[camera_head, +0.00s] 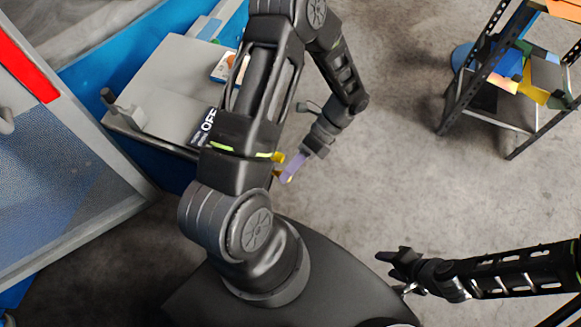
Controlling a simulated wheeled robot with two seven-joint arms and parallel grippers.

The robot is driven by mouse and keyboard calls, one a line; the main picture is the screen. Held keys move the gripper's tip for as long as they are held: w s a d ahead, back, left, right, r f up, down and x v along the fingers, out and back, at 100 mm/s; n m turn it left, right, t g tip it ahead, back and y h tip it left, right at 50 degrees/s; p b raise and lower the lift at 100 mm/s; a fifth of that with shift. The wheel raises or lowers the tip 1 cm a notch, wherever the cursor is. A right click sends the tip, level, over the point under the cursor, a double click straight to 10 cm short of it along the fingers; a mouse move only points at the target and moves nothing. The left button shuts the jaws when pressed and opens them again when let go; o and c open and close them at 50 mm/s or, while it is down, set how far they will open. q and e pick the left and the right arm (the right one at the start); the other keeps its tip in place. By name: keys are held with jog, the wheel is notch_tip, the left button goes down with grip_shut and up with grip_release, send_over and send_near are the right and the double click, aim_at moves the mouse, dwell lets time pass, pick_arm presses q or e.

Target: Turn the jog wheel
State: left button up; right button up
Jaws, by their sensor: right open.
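No jog wheel can be made out for certain. A grey console (165,75) with a sloped top is at the upper left, partly hidden behind my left arm. A small panel with an orange mark (230,65) shows on it beside the arm. My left gripper (305,158) points down and left, right of the console's front edge. A purple piece (292,168) is at its tip, with a yellow part beside it; whether the jaws grip it is unclear. My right gripper (388,262) is open and empty at the lower right, over the floor, away from the console.
A grey-framed blue mesh panel (45,170) fills the left. A black metal rack (485,65) with colourful pieces stands upper right. Concrete floor between is clear.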

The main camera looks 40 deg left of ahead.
pick_arm(q)
jog(key=shift+o, duration=0.4)
jog(key=v, duration=0.8)
dwell(1.2)
jog(key=w+d+f+n+t+h, duration=0.3)
jog(key=d+f+n+t+h, duration=0.3)
jog(key=d+f+n, duration=0.5)
jog(key=s+d+f+n+t, duration=0.2)
jog(key=s+d+n+t, duration=0.2)
jog(key=s+d+n, duration=0.2)
jog(key=s+d, duration=0.2)
jog(key=s, duration=0.1)
jog(key=shift+s+f+n, duration=0.15)
jog(key=shift+s+n, duration=0.15)
jog(key=shift+n, duration=0.1)
